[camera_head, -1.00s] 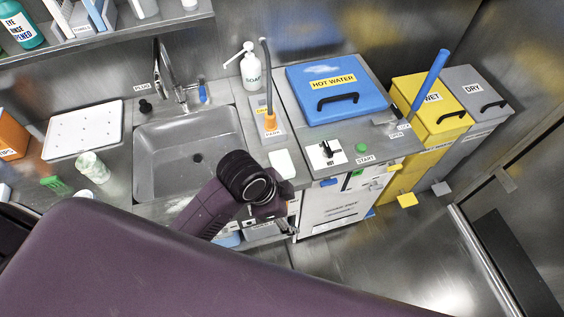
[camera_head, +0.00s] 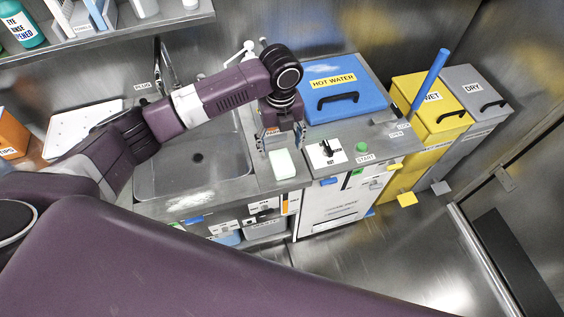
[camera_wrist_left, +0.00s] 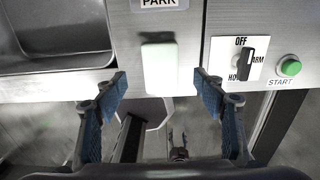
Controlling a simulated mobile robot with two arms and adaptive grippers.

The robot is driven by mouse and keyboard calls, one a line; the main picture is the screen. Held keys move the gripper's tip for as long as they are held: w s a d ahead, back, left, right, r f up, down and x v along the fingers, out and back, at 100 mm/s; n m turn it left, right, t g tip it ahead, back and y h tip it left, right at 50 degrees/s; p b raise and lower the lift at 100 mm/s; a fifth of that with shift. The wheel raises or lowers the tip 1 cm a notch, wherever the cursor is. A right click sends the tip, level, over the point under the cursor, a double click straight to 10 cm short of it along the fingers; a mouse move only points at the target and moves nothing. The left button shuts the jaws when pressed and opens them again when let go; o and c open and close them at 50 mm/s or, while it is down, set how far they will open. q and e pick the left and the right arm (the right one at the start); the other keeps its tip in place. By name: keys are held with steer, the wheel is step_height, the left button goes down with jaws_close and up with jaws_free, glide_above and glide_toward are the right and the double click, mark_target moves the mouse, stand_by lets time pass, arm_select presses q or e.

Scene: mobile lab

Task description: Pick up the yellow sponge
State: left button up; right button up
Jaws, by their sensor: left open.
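No clearly yellow sponge shows. A pale, whitish block with a faint green edge (camera_head: 282,164), which may be the sponge, lies on the steel counter between the sink and the hot water unit. It also shows in the left wrist view (camera_wrist_left: 160,68), just beyond the fingertips. My left gripper (camera_head: 281,140) is open and empty, fingers pointing down over the counter close to the block. In the left wrist view its blue-padded fingers (camera_wrist_left: 160,88) stand apart, one to each side of the block's line. My right gripper is not in view.
The sink (camera_head: 195,165) is left of the block. A switch plate (camera_head: 326,153) and green start button (camera_head: 361,147) are close on its right. The blue hot water lid (camera_head: 338,90) stands behind. Yellow (camera_head: 432,105) and grey (camera_head: 474,95) bins are farther right.

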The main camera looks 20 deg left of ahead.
mark_target(282, 161)
arm_select(q)
steer(key=f, duration=0.2)
steer(key=f+p, duration=0.2)
steer(key=f, duration=0.1)
steer(key=shift+s+d+f, duration=0.2)
steer(key=shift+s+f, duration=0.1)
steer(key=shift+s, duration=0.05)
steer(key=shift+w+f, duration=0.1)
steer(key=shift+f, duration=0.45)
steer(key=c, duration=1)
steer(key=shift+c, duration=0.2)
steer(key=shift+r, duration=0.15)
steer(key=shift+r, duration=0.6)
step_height(282, 161, up, 19)
steer(key=b, duration=0.3)
steer(key=shift+f, duration=0.15)
